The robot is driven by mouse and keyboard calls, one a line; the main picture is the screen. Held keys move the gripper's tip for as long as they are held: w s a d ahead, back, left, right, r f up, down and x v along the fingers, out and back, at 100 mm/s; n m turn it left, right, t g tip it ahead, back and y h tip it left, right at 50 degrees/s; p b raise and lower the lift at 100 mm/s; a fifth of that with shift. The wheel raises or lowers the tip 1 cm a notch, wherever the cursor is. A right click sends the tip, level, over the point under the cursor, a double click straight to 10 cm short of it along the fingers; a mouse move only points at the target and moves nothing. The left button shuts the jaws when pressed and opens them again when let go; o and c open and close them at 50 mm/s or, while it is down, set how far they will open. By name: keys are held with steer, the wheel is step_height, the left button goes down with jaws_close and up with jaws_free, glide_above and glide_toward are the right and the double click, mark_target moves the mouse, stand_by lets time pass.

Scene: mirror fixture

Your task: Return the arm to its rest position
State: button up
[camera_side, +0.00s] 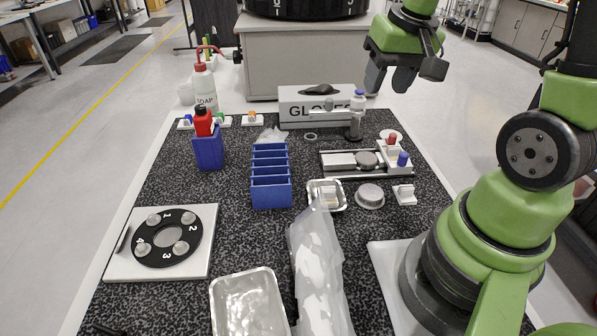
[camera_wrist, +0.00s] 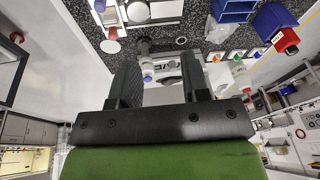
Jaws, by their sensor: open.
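My gripper (camera_side: 389,82) hangs in the air at the upper right of the side view, above and behind the far right of the black speckled table (camera_side: 240,235). Its two dark fingers are apart with nothing between them. In the wrist view the open fingers (camera_wrist: 160,68) point toward the table edge, with the floor and cabinets around them. I see nothing held.
A gloves box (camera_side: 300,108) and a clear bottle (camera_side: 357,118) stand at the table's back, below my gripper. A soap bottle (camera_side: 203,88), blue rack (camera_side: 270,190), numbered dial plate (camera_side: 117,265), metal trays (camera_side: 262,305) and clear plastic bag (camera_side: 318,270) are farther off. Open air surrounds the fingers.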

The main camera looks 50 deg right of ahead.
steer(key=s+a+r+n+t+y, duration=0.1)
steer(key=s+a+r+t, duration=0.1)
steer(key=s+a+r, duration=0.2)
steer(key=s+a+r+n+t+y, duration=0.1)
steer(key=s+a+r, duration=0.3)
steer(key=a, duration=0.5)
steer(key=shift+a+r+n+t+y, duration=0.25)
steer(key=shift+r+n+t+y, duration=0.15)
steer(key=shift+r+n+t, duration=0.25)
steer(key=shift+f, duration=0.1)
